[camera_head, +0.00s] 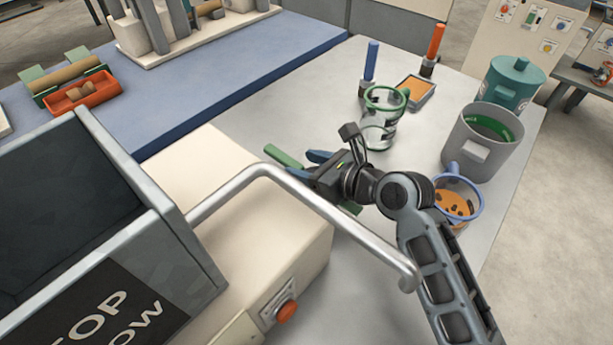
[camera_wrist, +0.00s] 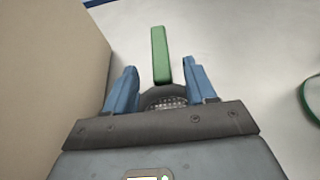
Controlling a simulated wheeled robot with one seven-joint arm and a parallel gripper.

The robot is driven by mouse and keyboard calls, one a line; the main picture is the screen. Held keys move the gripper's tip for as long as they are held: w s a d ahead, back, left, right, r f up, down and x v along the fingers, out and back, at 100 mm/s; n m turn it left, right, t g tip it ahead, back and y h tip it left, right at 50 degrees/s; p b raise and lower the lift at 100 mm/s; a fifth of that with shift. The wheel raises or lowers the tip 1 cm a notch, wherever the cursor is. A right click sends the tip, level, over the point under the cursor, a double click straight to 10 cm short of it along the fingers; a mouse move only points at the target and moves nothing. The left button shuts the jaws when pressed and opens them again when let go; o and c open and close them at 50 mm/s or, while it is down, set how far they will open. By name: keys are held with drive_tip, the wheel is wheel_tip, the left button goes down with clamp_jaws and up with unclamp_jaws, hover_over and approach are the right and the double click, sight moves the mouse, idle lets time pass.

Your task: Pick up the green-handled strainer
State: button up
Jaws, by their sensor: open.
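The green-handled strainer lies on the grey table; its green handle (camera_head: 283,156) sticks out past my fingertips in the head view. In the wrist view the green handle (camera_wrist: 160,55) points away from me, in line with the gap between my blue fingers. Its dark round rim and mesh (camera_wrist: 165,99) show at the base of that gap, partly hidden by my gripper body. My gripper (camera_head: 304,164) is low over the strainer with its fingers apart; in the wrist view the gripper (camera_wrist: 160,72) has one finger on each side, with no clear contact.
A beige machine with a bent metal rail (camera_head: 240,180) stands close on the left. A clear jar with a green rim (camera_head: 377,132), a grey pot (camera_head: 481,150), a blue-rimmed cup (camera_head: 457,190) and a teal lidded pot (camera_head: 513,84) stand behind and right.

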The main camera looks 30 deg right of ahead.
sight(289, 160)
drive_tip(key=shift+x, duration=1.8)
drive_tip(key=shift+c, duration=0.4)
drive_tip(key=shift+r, duration=0.1)
clamp_jaws()
